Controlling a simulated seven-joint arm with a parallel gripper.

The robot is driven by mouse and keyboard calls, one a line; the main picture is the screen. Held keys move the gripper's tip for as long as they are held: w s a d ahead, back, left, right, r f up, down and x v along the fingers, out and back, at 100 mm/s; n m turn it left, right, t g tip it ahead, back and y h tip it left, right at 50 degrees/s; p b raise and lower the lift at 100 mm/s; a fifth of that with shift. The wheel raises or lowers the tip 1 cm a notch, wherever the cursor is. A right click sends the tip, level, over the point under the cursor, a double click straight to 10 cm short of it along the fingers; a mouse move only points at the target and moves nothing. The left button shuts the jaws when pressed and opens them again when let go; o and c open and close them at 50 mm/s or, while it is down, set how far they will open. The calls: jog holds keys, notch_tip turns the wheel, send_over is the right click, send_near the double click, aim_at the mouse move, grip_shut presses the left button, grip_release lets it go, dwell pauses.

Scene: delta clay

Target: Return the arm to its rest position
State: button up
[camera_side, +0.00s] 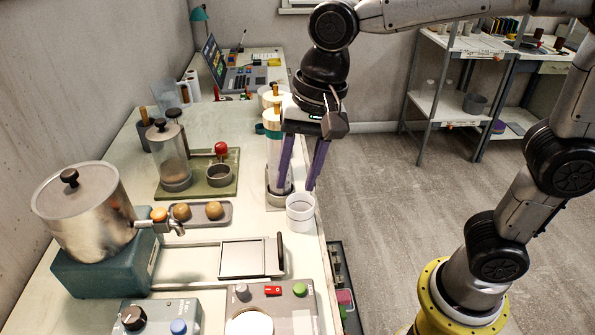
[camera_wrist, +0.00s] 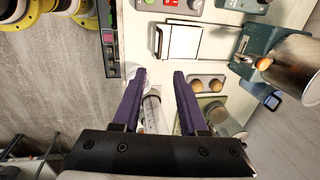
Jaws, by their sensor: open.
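My gripper (camera_side: 297,188) has two purple fingers that point down and stand apart. In the side view it hangs over the right edge of the bench (camera_side: 120,205), with its tips just above and behind a white cup (camera_side: 300,219) in the picture. I cannot tell the exact height gap. The wrist view shows my gripper (camera_wrist: 160,74) with a clear gap between the fingertips. A pale cylinder (camera_wrist: 152,112) shows through that gap, partly hidden by the fingers. Nothing is held between the fingertips.
A tall clear cylinder (camera_side: 273,155) stands close to the left finger. A metal pot (camera_side: 85,210) with a tap, a tray (camera_side: 228,214) with brown balls and a flat square plate (camera_side: 247,259) are on the bench. Open floor (camera_side: 390,240) lies to the right, with shelves (camera_side: 450,105) behind.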

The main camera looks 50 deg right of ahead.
jog(key=shift+d, duration=0.1)
jog(key=s+d+r+m+t, duration=0.1)
jog(key=s+d+r+t, duration=0.2)
jog(key=d, duration=0.5)
jog(key=s+d+f+n, duration=0.2)
jog(key=s+d+n, duration=0.1)
jog(key=s+n, duration=0.2)
jog(key=s+d+f+n+t+h, duration=0.1)
jog(key=s+d+f+n, duration=0.2)
jog(key=s+n, duration=0.1)
jog(key=shift+s+d+f+n+h, duration=0.15)
jog(key=shift+s+d+n+h, duration=0.15)
jog(key=shift+s+n, duration=0.15)
